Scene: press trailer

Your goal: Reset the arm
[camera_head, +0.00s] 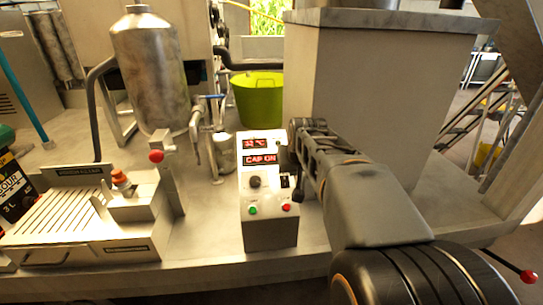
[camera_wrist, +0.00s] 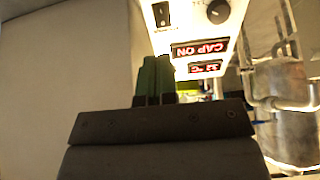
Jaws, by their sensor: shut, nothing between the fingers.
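My arm reaches in from the lower right in the head view. My gripper (camera_head: 300,128) is at the right side of the white control box (camera_head: 270,228), near its displays. In the wrist view my gripper (camera_wrist: 155,72) shows two dark green fingers close together, with nothing between them. The box (camera_wrist: 207,33) appears upside down there, beyond the fingers. Its upper display shows a temperature and its lower display (camera_head: 260,159) reads "CAP ON". A black knob (camera_head: 256,182), a green button (camera_head: 253,210) and a red button (camera_head: 286,208) are on its face. I cannot tell whether the fingers touch the box.
A large grey block (camera_head: 375,85) stands close behind my arm. A steel tank (camera_head: 150,70) with pipes is at back left, and a lime-green bucket (camera_head: 258,98) is behind the box. A slatted metal unit (camera_head: 75,215) is at left. Some bare counter lies left of the box.

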